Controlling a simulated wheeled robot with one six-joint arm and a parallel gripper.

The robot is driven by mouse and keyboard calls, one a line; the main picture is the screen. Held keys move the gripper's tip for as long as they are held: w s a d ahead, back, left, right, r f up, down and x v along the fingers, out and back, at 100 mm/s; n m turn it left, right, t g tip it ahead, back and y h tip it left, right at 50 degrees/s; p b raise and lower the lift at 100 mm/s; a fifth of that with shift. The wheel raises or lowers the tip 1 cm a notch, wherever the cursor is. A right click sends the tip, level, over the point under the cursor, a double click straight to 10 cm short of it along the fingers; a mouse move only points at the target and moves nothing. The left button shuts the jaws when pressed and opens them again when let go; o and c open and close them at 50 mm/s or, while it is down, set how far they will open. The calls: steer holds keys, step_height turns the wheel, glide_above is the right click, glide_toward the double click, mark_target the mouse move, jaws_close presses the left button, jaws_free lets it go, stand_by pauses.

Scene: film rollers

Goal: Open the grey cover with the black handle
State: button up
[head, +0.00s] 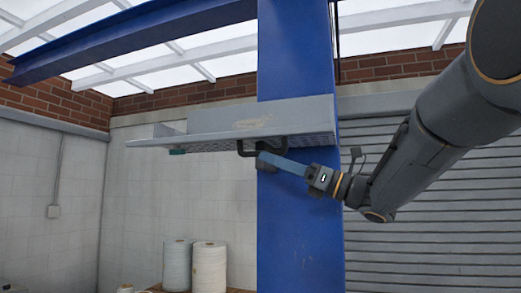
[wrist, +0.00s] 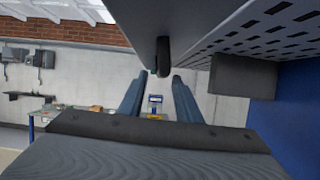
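The grey cover (head: 232,118) is a metal housing on a blue column, with a perforated underside. Its black handle (head: 262,148) hangs under its lower front edge. The cover's perforated underside (wrist: 245,40) fills the upper right of the wrist view. The handle shows there end-on as a dark bar (wrist: 163,55). My gripper (head: 264,161) is just below the handle in the head view. In the wrist view my gripper's two blue fingers (wrist: 159,78) are apart with nothing held, and the handle's lower end appears in the gap between their tips. I cannot tell whether they touch.
The blue column (head: 300,235) stands right behind the cover. White thread spools (head: 209,266) stand low at the left. A dark grey block (wrist: 243,76) sits under the cover, right of the fingers. A shutter (head: 430,230) is at the right.

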mark_target(257, 154)
steer(key=shift+p+x, duration=1.2)
steer(key=shift+x, duration=1.45)
steer(key=shift+c, duration=0.3)
jaws_close()
